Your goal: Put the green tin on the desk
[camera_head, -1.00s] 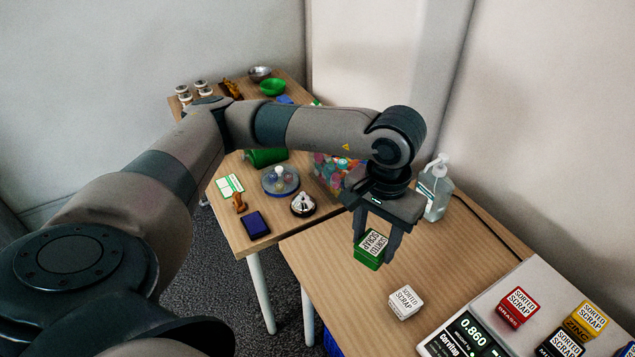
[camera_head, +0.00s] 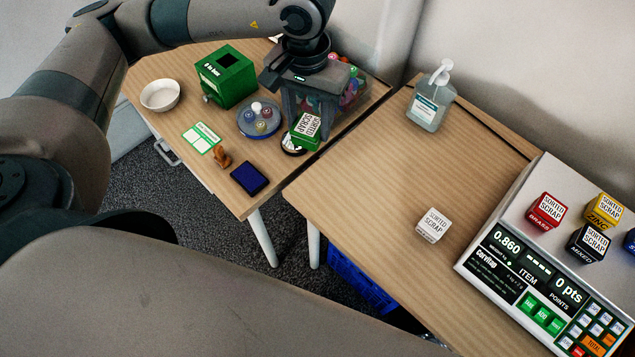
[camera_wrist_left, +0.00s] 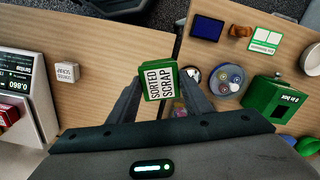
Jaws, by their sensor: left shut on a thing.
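The green tin (camera_head: 306,131) has a white "SORTED SCRAP" label. My left gripper (camera_head: 308,120) is shut on it and holds it up in the head view, in front of the bell and near the gap between the two tables. In the left wrist view the green tin (camera_wrist_left: 159,80) sits between the fingertips, seen over the table edges. The nearer wooden desk (camera_head: 370,200) is right of the tin, and the other wooden desk (camera_head: 165,90) is behind and left of it. My right gripper is not in view.
A white tin (camera_head: 433,225) stands on the nearer desk, left of the scale (camera_head: 500,262) with several tins. A sanitizer bottle (camera_head: 432,100) stands at the back. The far desk carries a green box (camera_head: 226,78), a round tray (camera_head: 259,118), an ink pad (camera_head: 249,178) and a white bowl (camera_head: 160,96).

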